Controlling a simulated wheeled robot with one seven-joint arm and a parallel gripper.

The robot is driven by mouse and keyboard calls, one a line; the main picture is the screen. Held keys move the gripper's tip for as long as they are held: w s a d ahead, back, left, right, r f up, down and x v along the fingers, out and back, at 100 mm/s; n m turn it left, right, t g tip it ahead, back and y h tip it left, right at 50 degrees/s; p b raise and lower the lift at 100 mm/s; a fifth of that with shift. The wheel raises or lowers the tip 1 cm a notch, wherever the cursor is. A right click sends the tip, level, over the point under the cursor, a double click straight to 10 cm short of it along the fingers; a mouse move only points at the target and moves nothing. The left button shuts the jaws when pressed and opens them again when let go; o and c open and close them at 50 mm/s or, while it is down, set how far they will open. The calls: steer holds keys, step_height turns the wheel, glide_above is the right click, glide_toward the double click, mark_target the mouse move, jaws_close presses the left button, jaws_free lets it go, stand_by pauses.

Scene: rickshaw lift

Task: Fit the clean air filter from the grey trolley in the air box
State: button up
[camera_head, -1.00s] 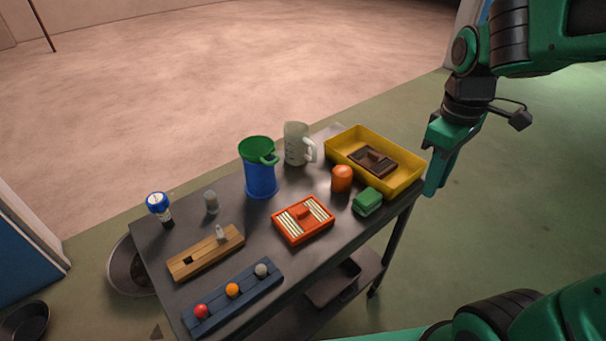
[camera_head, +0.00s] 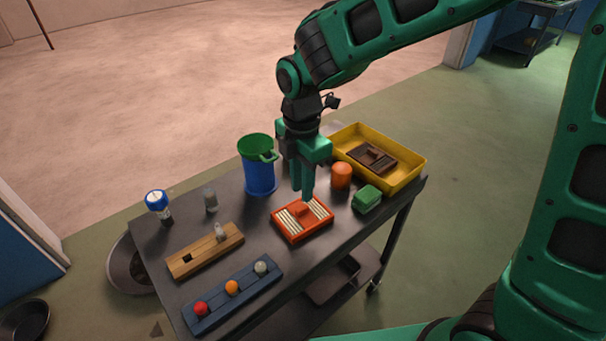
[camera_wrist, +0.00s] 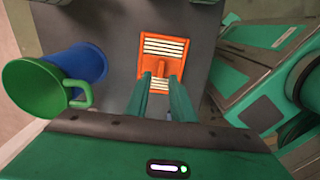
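The clean air filter (camera_head: 290,226), an orange frame with white pleats and a raised orange grip, lies flat on the grey trolley (camera_head: 232,213). It also shows in the wrist view (camera_wrist: 160,46), ahead of the fingertips. My gripper (camera_head: 303,194) points down over the filter's far side, with nothing held. In the wrist view my gripper (camera_wrist: 161,82) has its two fingers apart, with the filter's grip in line with the gap. I cannot tell whether the fingertips touch the filter. No air box can be made out.
A yellow tray (camera_head: 408,184) holds a dark brown filter (camera_head: 372,158). An orange cylinder (camera_head: 341,176) and green block (camera_head: 367,199) stand right of the clean filter. A blue cup with green top (camera_head: 259,172) stands close left of my gripper. A wooden block (camera_head: 206,252) lies left.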

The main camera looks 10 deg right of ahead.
mark_target(302, 207)
steer(key=shift+f, duration=3.3)
steer(key=shift+d, duration=0.1)
jaws_close()
steer(key=shift+r, duration=3.5)
